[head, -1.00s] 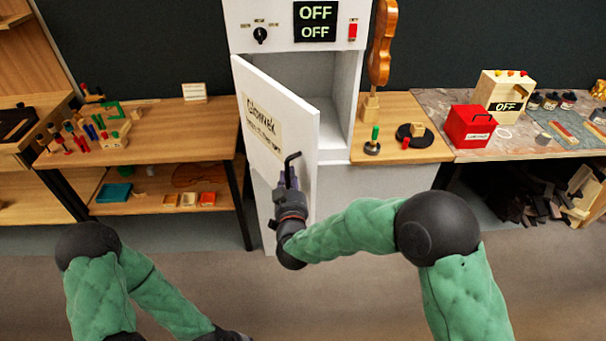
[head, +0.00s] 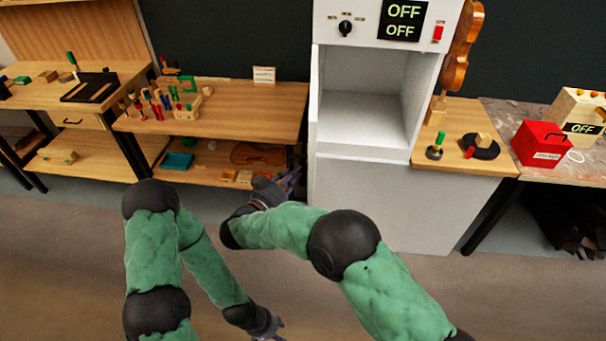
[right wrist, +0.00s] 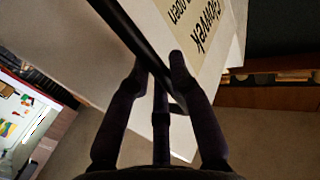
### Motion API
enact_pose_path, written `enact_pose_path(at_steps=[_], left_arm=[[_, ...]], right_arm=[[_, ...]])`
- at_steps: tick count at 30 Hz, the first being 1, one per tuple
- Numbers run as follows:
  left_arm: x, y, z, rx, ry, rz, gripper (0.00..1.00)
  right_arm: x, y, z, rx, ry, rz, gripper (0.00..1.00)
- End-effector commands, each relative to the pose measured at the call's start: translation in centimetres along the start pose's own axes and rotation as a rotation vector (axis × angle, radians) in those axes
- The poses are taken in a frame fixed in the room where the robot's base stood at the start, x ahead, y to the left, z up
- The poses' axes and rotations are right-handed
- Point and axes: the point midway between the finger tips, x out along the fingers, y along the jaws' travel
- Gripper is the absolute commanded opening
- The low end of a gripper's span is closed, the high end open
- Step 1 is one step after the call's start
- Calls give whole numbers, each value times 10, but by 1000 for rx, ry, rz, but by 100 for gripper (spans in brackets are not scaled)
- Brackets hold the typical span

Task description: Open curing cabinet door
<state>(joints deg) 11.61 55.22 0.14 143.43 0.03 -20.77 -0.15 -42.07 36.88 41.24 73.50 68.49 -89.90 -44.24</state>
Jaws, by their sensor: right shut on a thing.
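The white curing cabinet (head: 360,185) stands open in the head view, with its empty white chamber (head: 360,100) showing. Its door shows at most as a thin edge beside the chamber's left side there. In the right wrist view, the white door panel (right wrist: 205,82) with its printed label (right wrist: 195,22) is close by. My right gripper (head: 292,179) is left of the cabinet, low beside the door side. In the wrist view its fingers (right wrist: 158,65) are closed around the dark bar handle (right wrist: 122,32). My left gripper (head: 275,334) is low at the bottom edge, away from the cabinet; its fingers are partly cut off.
A wooden bench (head: 245,105) with a tool rack stands left of the cabinet. A lower shelf carries a teal tray (head: 177,161). On the right, a wooden top (head: 430,150) holds a violin and small items, near a red box (head: 540,143). The floor in front is clear.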

Motion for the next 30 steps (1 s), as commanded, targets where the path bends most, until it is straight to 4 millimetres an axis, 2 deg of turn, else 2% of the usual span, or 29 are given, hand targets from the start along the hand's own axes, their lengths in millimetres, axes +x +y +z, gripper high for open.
enact_pose_path(at_steps=[7,21,22,24,30], left_arm=[[-1,0,0,0,0,0,40],[-1,0,0,0,0,0,40],[-1,0,0,0,0,0,40],[-1,0,0,0,0,0,40],[-1,0,0,0,0,0,40]], right_arm=[[-4,-11,0,-1,0,31,0],[-4,-12,0,1,0,37,0],[-4,-12,0,1,0,37,29],[-4,-12,0,1,0,37,46],[-4,-12,0,1,0,37,46]])
